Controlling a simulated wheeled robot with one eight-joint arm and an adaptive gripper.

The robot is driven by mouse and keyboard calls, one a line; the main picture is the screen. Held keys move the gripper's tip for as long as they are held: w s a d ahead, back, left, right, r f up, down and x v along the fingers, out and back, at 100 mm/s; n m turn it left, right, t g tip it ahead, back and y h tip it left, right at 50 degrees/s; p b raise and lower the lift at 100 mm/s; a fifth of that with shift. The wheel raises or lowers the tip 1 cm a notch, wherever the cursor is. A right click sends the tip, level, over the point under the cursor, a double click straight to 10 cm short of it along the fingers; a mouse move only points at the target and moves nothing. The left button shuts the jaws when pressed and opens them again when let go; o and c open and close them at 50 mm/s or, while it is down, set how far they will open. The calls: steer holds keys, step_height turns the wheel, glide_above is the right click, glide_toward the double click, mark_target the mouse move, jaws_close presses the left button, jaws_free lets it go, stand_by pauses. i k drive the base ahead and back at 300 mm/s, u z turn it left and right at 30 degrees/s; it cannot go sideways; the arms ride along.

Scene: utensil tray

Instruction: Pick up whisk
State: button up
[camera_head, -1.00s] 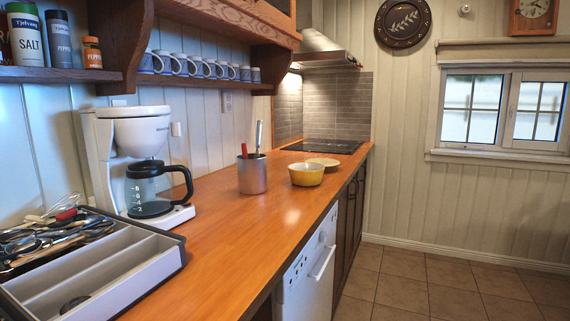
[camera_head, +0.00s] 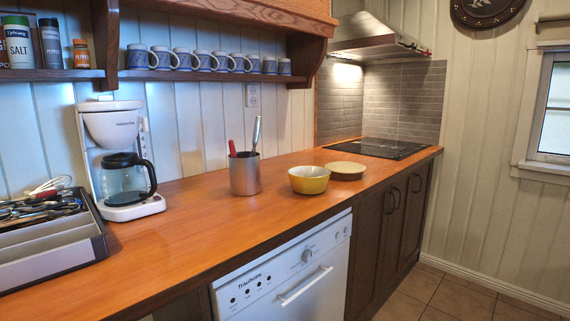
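The whisk (camera_head: 50,186) shows at the left edge. Its wire loops and a bit of red stick up at the back of the grey utensil tray (camera_head: 60,263). It lies among several dark and metal utensils (camera_head: 38,209), and most of its handle is hidden or too small to make out. The tray sits on the wooden counter and is cut off by the left edge of the picture. My gripper is not in view.
A coffee maker (camera_head: 112,135) with a glass jug stands close to the tray's right. A mug shelf (camera_head: 205,77) hangs above. The counter (camera_head: 190,225) is clear in front.

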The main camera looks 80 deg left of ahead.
mark_target(258, 120)
steer(key=i, duration=1.4)
steer(key=u, duration=4.75)
steer(key=i, duration=1)
steer(key=z, duration=0.05)
